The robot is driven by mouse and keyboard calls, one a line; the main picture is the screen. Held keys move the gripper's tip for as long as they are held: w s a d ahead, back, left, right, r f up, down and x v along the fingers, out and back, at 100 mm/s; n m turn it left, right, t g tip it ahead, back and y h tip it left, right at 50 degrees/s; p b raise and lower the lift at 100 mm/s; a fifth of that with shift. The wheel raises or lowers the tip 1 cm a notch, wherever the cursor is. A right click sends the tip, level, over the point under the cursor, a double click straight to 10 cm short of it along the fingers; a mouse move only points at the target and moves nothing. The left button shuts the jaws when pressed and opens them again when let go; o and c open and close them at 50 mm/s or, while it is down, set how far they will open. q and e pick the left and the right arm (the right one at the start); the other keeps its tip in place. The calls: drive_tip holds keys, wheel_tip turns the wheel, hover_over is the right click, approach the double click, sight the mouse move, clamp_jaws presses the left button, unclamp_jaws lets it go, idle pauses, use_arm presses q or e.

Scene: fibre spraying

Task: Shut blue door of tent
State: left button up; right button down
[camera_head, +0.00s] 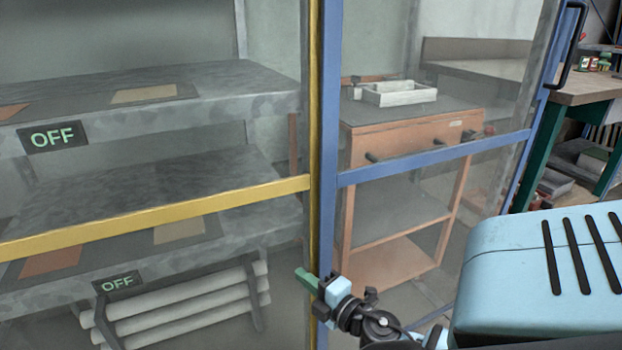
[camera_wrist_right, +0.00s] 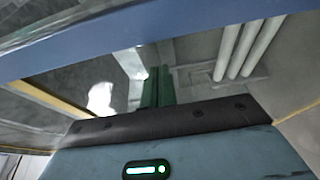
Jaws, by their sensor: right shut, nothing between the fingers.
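The tent's blue door (camera_head: 432,157) has a blue frame around a clear panel, with a black handle (camera_head: 571,45) on its right side at the top right of the head view. Its left upright stands beside a yellow upright. I cannot tell whether the door is fully shut. My right gripper (camera_head: 307,281) is shut and empty, its green fingertips in front of the foot of the blue and yellow uprights; contact is unclear. In the wrist view its green fingers (camera_wrist_right: 155,88) lie together below a blue frame bar (camera_wrist_right: 150,40). My left gripper is out of view.
A yellow-framed clear panel (camera_head: 160,217) stands at left, with grey shelves (camera_head: 240,80) marked OFF and white rolls (camera_head: 190,305) behind it. An orange cart (camera_head: 400,135) with a white tray (camera_head: 400,93) shows through the blue door. A green-legged workbench (camera_head: 595,88) stands at right.

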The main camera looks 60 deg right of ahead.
drive_tip(key=b+v, duration=0.2)
drive_tip(key=v, duration=0.7)
drive_tip(key=shift+s+a, duration=0.3)
drive_tip(key=shift+s, duration=0.05)
